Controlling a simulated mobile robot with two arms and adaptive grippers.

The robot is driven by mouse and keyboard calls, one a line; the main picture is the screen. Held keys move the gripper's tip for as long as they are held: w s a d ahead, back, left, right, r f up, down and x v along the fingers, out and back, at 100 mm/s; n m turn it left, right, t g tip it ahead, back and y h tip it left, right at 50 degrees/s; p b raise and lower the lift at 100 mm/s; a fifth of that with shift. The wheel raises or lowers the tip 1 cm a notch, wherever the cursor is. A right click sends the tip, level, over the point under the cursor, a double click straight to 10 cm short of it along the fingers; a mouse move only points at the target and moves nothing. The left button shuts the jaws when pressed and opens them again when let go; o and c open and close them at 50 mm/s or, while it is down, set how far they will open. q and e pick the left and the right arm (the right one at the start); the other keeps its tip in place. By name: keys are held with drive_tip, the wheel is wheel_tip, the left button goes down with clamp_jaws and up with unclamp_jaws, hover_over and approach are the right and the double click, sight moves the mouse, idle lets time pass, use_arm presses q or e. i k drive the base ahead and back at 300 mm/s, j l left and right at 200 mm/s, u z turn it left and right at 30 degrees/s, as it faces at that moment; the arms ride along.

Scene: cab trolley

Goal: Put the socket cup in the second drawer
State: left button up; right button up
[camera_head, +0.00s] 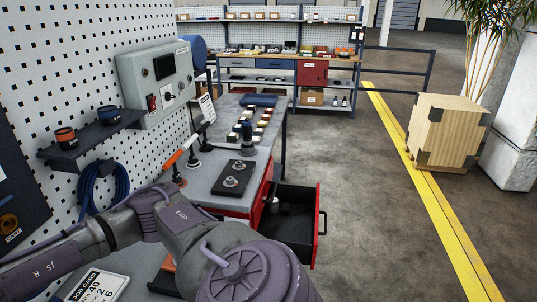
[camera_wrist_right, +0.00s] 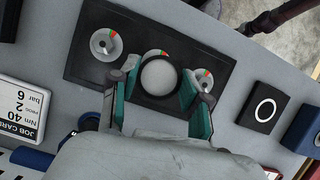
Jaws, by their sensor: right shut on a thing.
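In the right wrist view my right gripper (camera_wrist_right: 160,95) is shut on a round, grey-topped piece, the socket cup (camera_wrist_right: 159,77), with one finger on each side. The cup is over a dark plate (camera_wrist_right: 82,62); I cannot tell whether it touches it. In the head view my arm in the foreground covers this spot, so gripper and cup are hidden there. A red drawer (camera_head: 319,225) stands pulled out on the right side of the bench, with a dark interior and a small dark object inside. My left gripper is not in view.
Past my arm, a black plate (camera_head: 218,187) with two round metal pieces lies on the bench. A job card (camera_head: 97,286) lies at the lower left. The floor right of the drawer is clear up to a wooden crate (camera_head: 440,133).

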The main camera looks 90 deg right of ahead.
sight(279, 239)
drive_tip(key=k+l+z, duration=0.1)
drive_tip(key=l+z, duration=0.85)
drive_tip(key=l, duration=0.15)
drive_tip(key=i+l+z, duration=0.15)
drive_tip(key=l+z, duration=0.35)
drive_tip(key=i+l, duration=0.1)
drive_tip(key=l, duration=0.3)
drive_tip(key=i+l, duration=0.1)
drive_tip(key=l, duration=0.3)
